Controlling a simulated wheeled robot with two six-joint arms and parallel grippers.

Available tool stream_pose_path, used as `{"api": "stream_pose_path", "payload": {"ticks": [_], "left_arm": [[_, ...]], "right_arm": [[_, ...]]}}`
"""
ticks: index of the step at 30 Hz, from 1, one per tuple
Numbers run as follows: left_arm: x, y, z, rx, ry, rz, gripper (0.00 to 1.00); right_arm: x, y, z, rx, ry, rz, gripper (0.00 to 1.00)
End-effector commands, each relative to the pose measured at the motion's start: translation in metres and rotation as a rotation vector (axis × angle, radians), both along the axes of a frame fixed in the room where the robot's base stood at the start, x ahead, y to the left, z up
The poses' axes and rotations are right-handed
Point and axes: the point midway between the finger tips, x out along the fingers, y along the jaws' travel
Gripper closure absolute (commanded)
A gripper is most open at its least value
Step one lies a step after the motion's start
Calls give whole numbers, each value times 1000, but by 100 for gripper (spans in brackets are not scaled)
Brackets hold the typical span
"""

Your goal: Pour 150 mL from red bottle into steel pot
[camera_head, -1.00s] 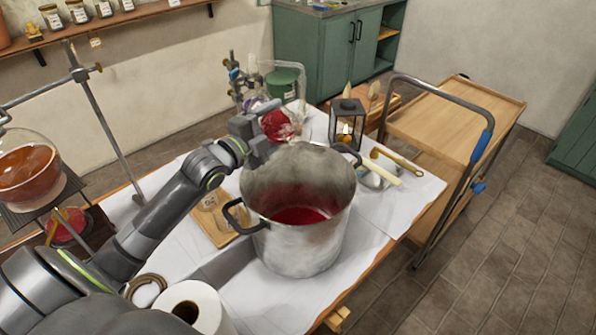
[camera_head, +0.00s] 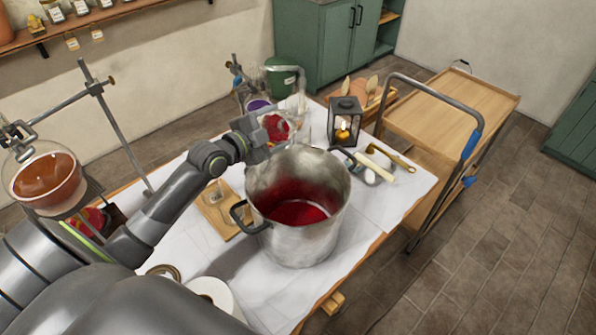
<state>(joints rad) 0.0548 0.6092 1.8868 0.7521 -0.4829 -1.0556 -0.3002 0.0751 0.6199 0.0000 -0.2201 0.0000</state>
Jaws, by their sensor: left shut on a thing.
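The steel pot (camera_head: 302,236) stands on the white-covered table, open at the top, with red liquid (camera_head: 297,212) on its bottom and a red tint on its inner wall. My left gripper (camera_head: 262,146) is just behind the pot's far left rim. It is shut on the red bottle (camera_head: 276,127), whose red body shows beyond the fingers, partly hidden by them. The bottle's mouth and exact tilt are hard to make out, and I see no clear stream. My right gripper is not in view.
A black lantern (camera_head: 345,122) with a lit candle stands behind the pot. A flask of amber liquid (camera_head: 47,182) sits on a stand at left. A wooden board (camera_head: 217,214), a paper roll (camera_head: 213,296) and a brass-handled tool (camera_head: 390,157) lie nearby. A wooden cart (camera_head: 450,105) is at right.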

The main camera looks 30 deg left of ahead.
Motion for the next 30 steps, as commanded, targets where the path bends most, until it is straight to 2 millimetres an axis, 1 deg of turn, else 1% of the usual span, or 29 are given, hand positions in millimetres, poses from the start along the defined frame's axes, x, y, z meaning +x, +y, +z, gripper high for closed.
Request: {"api": "stream_pose_path", "payload": {"ticks": [1, 12, 20, 21, 23, 24, 25, 28, 29, 30], "left_arm": [[0, -1, 9, -13, 4, -1, 75], [-3, -5, 24, -110, 73, -1, 75], [-4, -7, 46, -239, 164, -1, 75], [-3, -5, 33, -278, 195, -1, 75], [-1, -2, 27, -336, 235, 0, 75], [0, -1, 28, -372, 259, -1, 75], [1, 0, 35, -401, 279, -2, 75], [3, 3, 40, -491, 343, -1, 75], [3, 3, 34, -517, 362, -1, 75], [3, 4, 32, -550, 384, 0, 75]], "right_arm": [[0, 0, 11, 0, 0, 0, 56], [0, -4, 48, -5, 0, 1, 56], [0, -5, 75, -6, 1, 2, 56], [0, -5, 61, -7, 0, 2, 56], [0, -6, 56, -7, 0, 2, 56], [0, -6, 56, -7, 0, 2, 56], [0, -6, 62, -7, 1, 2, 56], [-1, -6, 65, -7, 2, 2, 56], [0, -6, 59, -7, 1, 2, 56], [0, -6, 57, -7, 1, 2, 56]]}}
